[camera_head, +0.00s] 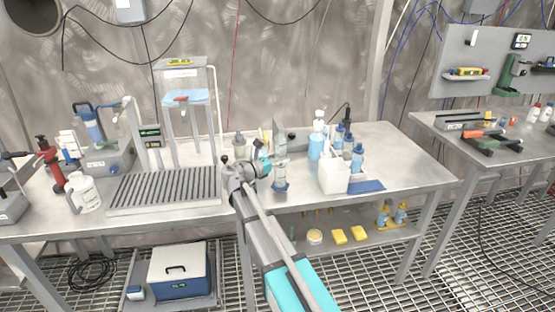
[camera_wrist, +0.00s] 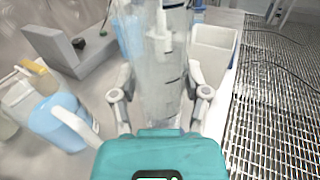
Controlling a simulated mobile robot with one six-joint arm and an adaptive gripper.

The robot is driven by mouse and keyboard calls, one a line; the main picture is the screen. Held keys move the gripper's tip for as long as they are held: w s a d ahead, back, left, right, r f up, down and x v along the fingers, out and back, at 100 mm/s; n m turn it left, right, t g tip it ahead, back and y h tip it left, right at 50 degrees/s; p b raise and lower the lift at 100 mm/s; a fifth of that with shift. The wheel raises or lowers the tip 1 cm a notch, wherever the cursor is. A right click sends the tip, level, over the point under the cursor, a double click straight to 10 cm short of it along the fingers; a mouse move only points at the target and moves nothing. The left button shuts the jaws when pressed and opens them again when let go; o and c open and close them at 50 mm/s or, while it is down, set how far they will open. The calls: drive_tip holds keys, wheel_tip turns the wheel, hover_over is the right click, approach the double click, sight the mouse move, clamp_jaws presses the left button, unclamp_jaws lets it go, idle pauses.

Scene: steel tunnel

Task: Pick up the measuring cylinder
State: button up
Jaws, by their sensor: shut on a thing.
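The measuring cylinder (camera_head: 280,172) is clear, with a blue base, and stands upright over the middle of the steel table. I cannot tell whether its base touches the top. In the wrist view the cylinder (camera_wrist: 163,80) shows dark graduation marks and runs between my fingers. My gripper (camera_head: 268,166) reaches it from the left and front. In the wrist view my gripper (camera_wrist: 161,88) is shut on the cylinder, one finger on each side. The cylinder's lower end is hidden behind the teal gripper body or out of frame in that view.
A blue jug (camera_wrist: 58,122) is near on the left in the wrist view. A grey upright stand (camera_wrist: 62,48) is behind it. A slatted drain rack (camera_head: 165,188) lies left.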

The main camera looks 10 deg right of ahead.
drive_tip(key=s+a+r+p, duration=0.4)
drive_tip(key=s+r+p, duration=0.6)
drive_tip(key=s, duration=0.3)
drive_tip(key=shift+s+r, duration=0.25)
drive_tip(key=shift+r, duration=0.1)
idle(0.3)
